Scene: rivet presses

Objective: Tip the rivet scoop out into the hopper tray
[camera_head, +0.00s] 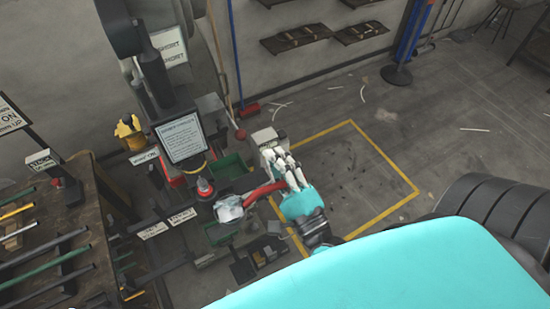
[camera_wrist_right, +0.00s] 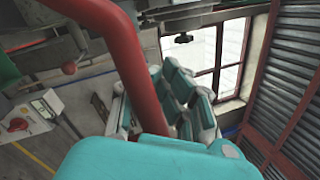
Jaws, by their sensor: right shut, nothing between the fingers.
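My right gripper (camera_head: 277,163), teal and white, is at the centre of the head view, right of the press. Its fingers are closed with nothing held between them. A red curved bar (camera_head: 262,192) runs from the press side to the gripper. In the right wrist view, the same-coloured bar (camera_wrist_right: 140,75) passes close beside the curled fingers (camera_wrist_right: 178,100); whether they touch is unclear. A pale grey, scoop-like piece (camera_head: 229,209) is at the bar's left end; its contents cannot be made out. Green trays sit behind (camera_head: 229,169) and in front (camera_head: 219,233) of it. My left gripper is out of view.
The press column with a sign screen (camera_head: 182,138) stands left of the gripper. A rack with rods (camera_head: 45,245) fills the left side. A grey box (camera_head: 265,140) stands just behind the gripper.

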